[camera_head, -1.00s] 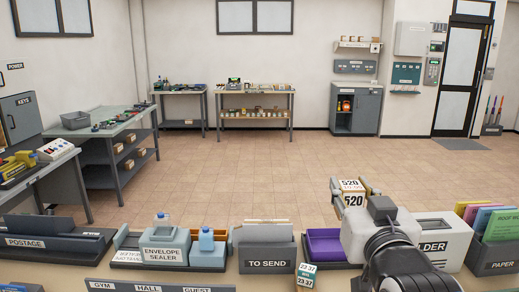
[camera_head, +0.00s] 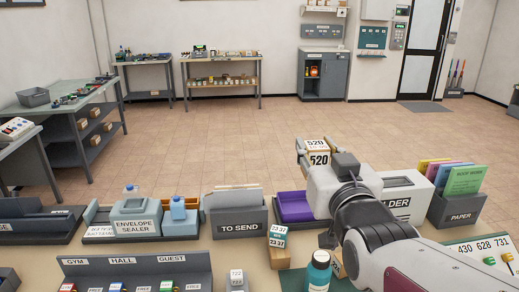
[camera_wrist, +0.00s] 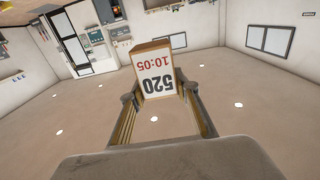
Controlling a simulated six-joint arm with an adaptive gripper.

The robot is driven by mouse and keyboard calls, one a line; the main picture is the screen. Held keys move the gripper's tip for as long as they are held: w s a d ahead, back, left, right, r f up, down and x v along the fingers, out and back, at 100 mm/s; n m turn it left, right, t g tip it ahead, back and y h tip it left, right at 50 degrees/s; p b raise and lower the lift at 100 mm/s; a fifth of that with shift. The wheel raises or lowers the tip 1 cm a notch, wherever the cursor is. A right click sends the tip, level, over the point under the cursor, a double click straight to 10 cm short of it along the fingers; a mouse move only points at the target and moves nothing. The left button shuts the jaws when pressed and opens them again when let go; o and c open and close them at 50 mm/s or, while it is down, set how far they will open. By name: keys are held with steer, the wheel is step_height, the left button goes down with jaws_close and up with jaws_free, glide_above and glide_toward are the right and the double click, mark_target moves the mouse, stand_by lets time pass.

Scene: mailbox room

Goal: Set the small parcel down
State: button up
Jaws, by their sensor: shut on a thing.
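The small parcel (camera_head: 318,157) is a box with a white label reading 520. My gripper (camera_head: 317,153) is shut on it and holds it up, above the back of the desk near the purple-lined tray. In the wrist view the parcel (camera_wrist: 155,75) sits between the two fingertips, and its label reads 520 and 10:05.
A purple-lined tray (camera_head: 292,207) lies partly behind my arm. The TO SEND box (camera_head: 238,222) and envelope sealer (camera_head: 138,217) stand left of it. A PAPER holder (camera_head: 455,210) stands right. A box labelled 23.37 (camera_head: 278,238) and a teal bottle (camera_head: 319,271) stand in front.

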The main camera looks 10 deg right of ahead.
steer(key=shift+d+f, duration=0.1)
steer(key=shift+d, duration=0.45)
steer(key=w+d+f+m+g+h, duration=0.15)
steer(key=d+f+m+h, duration=0.35)
steer(key=d+f, duration=1.6)
steer(key=s+d+f+n, duration=0.2)
steer(key=s+d+f, duration=0.3)
steer(key=d+f, duration=0.8)
steer(key=a+r+n+t+y, duration=0.1)
steer(key=a+r+n+y, duration=0.2)
steer(key=a+y, duration=0.2)
steer(key=shift+w+a+r, duration=0.2)
steer(key=shift+a+r, duration=0.2)
steer(key=shift+a, duration=1.15)
